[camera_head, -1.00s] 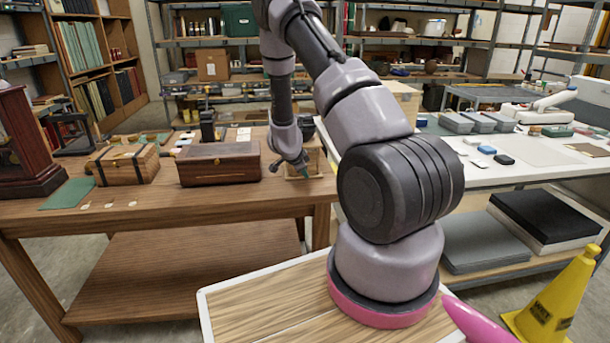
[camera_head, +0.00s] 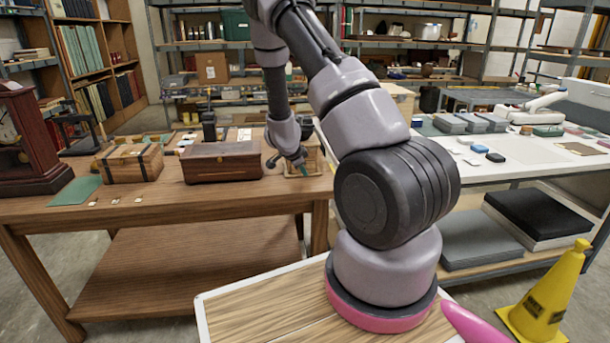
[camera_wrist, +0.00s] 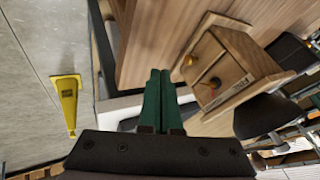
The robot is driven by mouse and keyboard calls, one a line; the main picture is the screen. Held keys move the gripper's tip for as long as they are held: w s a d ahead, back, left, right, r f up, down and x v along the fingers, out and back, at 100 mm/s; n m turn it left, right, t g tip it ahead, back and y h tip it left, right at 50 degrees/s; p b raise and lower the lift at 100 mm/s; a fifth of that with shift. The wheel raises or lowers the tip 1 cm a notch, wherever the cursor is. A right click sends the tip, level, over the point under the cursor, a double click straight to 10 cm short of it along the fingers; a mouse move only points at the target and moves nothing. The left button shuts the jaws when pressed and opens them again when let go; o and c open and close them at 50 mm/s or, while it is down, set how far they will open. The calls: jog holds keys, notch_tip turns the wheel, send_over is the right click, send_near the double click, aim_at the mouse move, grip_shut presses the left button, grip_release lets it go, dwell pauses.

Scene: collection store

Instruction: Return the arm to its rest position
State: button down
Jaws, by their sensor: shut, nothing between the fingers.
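My gripper (camera_head: 303,170) is at the end of my raised arm, above the right end of the wooden workbench (camera_head: 200,207). It is in front of a small wooden box (camera_head: 312,158), which my wrist partly hides in the head view. In the wrist view my gripper's green fingers (camera_wrist: 159,100) are together with nothing between them. There the wooden box (camera_wrist: 222,70) shows to the right of the fingers, with a round knob on its face. I cannot tell the exact gap between the fingers and the box.
A dark wooden chest (camera_head: 221,161), a strapped box (camera_head: 130,163) and a clock (camera_head: 28,145) stand on the workbench. A white table (camera_head: 525,155) with small items is at the right. A yellow floor cone (camera_head: 548,300) stands at the front right; it also shows in the wrist view (camera_wrist: 68,100).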

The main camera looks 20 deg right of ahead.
jog(key=s+a+r+n+t+y, duration=0.1)
jog(key=s+a+r+n+y, duration=0.1)
jog(key=a+r, duration=0.5)
jog(key=s+a+r+n+t+y, duration=0.1)
jog(key=s+a+r+n+y, duration=0.15)
jog(key=r, duration=0.85)
jog(key=s+a+r+n+t+y, duration=0.1)
jog(key=s+a+r+n+y, duration=0.1)
jog(key=a+r, duration=0.5)
jog(key=s+r+n+y, duration=0.2)
jog(key=s+r+n, duration=0.3)
jog(key=s+r, duration=0.75)
jog(key=s+r+n, duration=0.2)
jog(key=s+n, duration=0.1)
jog(key=s, duration=1)
jog(key=shift+g+h, duration=0.3)
jog(key=shift+h, duration=0.15)
jog(key=shift+s, duration=0.1)
